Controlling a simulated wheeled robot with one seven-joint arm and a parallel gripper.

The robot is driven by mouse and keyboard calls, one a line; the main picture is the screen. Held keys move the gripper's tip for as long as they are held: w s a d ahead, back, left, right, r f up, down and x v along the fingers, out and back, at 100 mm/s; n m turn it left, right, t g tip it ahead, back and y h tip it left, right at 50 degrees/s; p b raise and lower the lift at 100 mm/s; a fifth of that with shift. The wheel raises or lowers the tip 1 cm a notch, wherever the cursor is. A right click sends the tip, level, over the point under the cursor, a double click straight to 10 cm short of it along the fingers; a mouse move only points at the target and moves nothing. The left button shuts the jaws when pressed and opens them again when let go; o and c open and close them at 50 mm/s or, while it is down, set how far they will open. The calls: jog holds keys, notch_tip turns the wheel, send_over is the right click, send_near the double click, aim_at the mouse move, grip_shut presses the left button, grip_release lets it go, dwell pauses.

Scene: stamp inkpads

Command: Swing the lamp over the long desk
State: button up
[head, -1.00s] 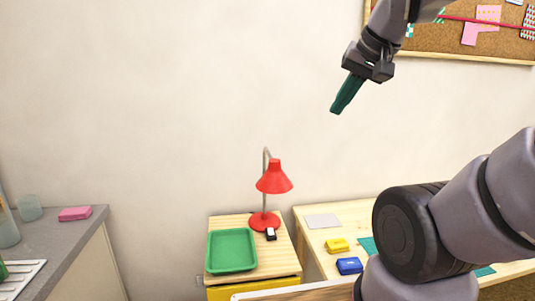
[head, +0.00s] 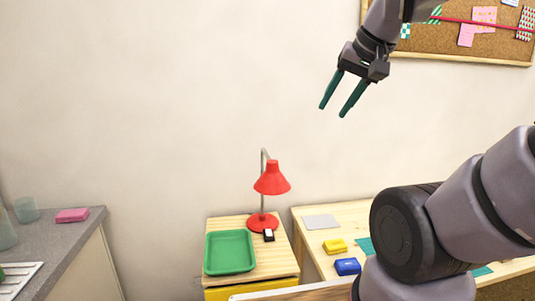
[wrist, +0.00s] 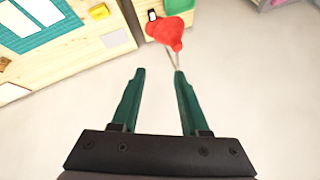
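The red lamp (head: 271,180) stands on a small wooden-topped cabinet (head: 283,262), its cone shade over its round red base on a thin grey stem. It also shows in the wrist view (wrist: 170,31), at the top centre. The long desk (head: 312,240) is light wood and stands just right of the cabinet; it also shows at the upper left of the wrist view (wrist: 75,61). My gripper (head: 332,112) is open and empty, high above and to the right of the lamp. Its two green fingers (wrist: 159,74) are spread apart in the wrist view.
A green tray (head: 229,252) and a small black-and-white item (head: 268,235) sit near the lamp base. Yellow (head: 335,246) and blue (head: 347,266) inkpads lie on the desk. A grey counter (head: 62,236) is at left. The wall space above the lamp is clear.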

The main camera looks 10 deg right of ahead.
jog(key=w+a+n+g, duration=0.2)
jog(key=w+a+g, duration=0.15)
jog(key=w, duration=1.25)
jog(key=w+a+f+n+g, duration=0.2)
jog(key=w+a+f+g, duration=0.15)
jog(key=w+f, duration=0.8)
jog(key=f, duration=0.2)
jog(key=w+a+f, duration=0.1)
jog(key=f, duration=0.2)
jog(key=a+f, duration=0.1)
jog(key=f, duration=0.2)
jog(key=shift+w, duration=0.15)
grip_shut()
jog(key=shift+r, duration=0.1)
